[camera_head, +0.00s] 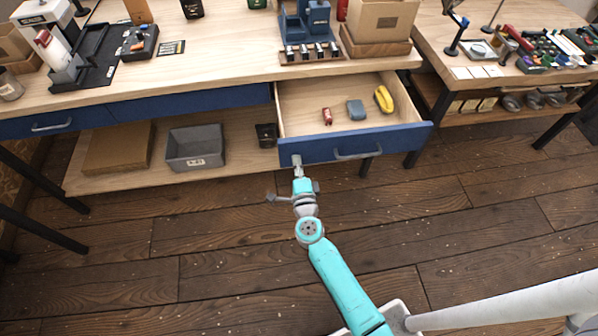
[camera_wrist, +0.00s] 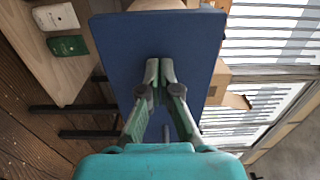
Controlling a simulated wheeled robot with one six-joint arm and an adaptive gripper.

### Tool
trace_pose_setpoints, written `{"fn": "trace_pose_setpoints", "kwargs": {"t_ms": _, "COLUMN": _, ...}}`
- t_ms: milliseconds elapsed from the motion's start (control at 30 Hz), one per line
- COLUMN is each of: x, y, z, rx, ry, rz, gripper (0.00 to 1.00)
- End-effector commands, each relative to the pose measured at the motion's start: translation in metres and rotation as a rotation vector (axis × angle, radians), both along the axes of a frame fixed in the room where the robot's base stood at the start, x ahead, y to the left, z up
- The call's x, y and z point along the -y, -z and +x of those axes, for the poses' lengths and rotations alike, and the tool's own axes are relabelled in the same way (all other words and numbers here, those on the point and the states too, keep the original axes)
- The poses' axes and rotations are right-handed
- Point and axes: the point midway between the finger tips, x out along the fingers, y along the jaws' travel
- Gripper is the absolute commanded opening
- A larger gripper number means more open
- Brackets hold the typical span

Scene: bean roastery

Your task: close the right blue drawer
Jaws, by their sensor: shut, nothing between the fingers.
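The right blue drawer (camera_head: 360,143) stands pulled out from under the wooden bench in the head view. Inside it lie a small red item (camera_head: 327,116), a blue-grey block (camera_head: 355,111) and a yellow item (camera_head: 384,99). A grey bar handle (camera_head: 358,153) is on its front. My gripper (camera_head: 297,160) is at the left part of the drawer front, left of the handle. In the wrist view my gripper (camera_wrist: 160,70) is shut and empty, its fingertips at the blue drawer front (camera_wrist: 155,38); I cannot tell whether they touch it.
A shut blue drawer (camera_head: 50,126) is at the left. The lower shelf holds a grey bin (camera_head: 195,147), a cardboard box (camera_head: 118,147) and a dark cup (camera_head: 266,135). A grinder-like blue device (camera_head: 308,28) stands on the bench. The wooden floor in front is clear.

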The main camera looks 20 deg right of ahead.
Motion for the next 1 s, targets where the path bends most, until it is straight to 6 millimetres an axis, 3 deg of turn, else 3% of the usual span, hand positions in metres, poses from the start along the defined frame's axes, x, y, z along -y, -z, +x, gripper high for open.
{"fn": "trace_pose_setpoints", "kwargs": {"t_ms": 633, "x": 0.004, "y": 0.0, "z": 0.013, "rx": 0.001, "ry": 0.001, "rz": 0.0, "gripper": 0.0}}
{"fn": "trace_pose_setpoints", "kwargs": {"t_ms": 767, "x": 0.009, "y": -0.001, "z": 0.031, "rx": 0.002, "ry": 0.002, "rz": -0.001, "gripper": 0.0}}
{"fn": "trace_pose_setpoints", "kwargs": {"t_ms": 1000, "x": 0.025, "y": -0.001, "z": 0.085, "rx": 0.001, "ry": 0.002, "rz": -0.001, "gripper": 0.0}}
